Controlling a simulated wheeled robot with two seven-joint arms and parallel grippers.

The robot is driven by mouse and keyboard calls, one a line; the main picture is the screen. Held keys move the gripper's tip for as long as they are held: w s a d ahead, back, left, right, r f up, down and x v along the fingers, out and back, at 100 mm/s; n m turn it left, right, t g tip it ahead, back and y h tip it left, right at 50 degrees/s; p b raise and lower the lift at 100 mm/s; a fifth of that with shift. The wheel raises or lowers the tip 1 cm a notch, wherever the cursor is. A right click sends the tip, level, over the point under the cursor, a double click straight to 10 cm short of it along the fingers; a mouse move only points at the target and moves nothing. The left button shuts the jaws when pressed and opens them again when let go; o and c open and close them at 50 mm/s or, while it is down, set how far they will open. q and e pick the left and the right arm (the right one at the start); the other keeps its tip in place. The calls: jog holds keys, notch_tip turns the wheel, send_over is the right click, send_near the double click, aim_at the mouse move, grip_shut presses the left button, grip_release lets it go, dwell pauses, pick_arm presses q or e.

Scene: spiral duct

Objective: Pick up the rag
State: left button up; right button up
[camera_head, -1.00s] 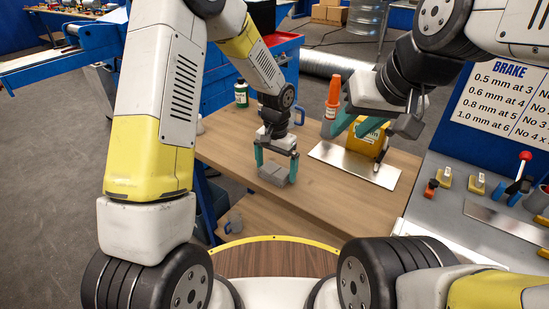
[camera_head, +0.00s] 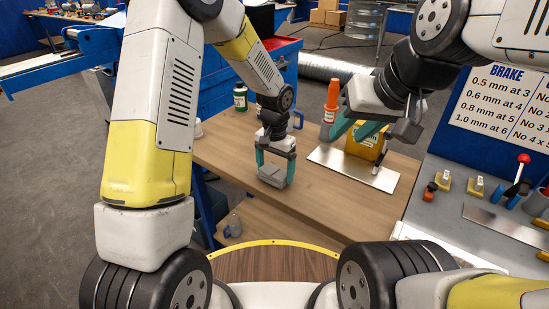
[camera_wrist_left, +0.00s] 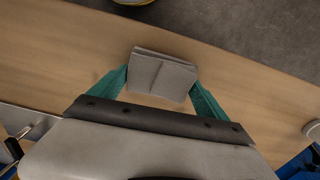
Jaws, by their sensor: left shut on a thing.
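The rag is a folded grey cloth (camera_head: 272,176) near the left part of the wooden bench top. In the left wrist view the rag (camera_wrist_left: 161,76) sits between the two teal fingers, with a crease down its middle. My left gripper (camera_head: 275,168) is shut on it, one finger at each side. Whether the rag is clear of the bench is hard to tell. My right gripper (camera_head: 352,131) is over the far right of the bench, beside a yellow container (camera_head: 363,140); its fingers look spread apart, with the container behind them.
A metal sheet (camera_head: 340,168) lies on the bench (camera_head: 225,150). A grey machine panel with levers (camera_head: 470,190) is at the right. The front of the bench is clear.

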pick_arm(q)
notch_tip(320, 180, up, 3)
jog(key=shift+f, duration=0.2)
jog(key=s+d, duration=0.2)
jog(key=s, duration=0.5)
jog(key=s+d+r, duration=0.1)
jog(key=s+d, duration=0.2)
jog(key=s, duration=0.5)
jog(key=shift+d+r, duration=0.2)
jog(key=shift+d, duration=0.15)
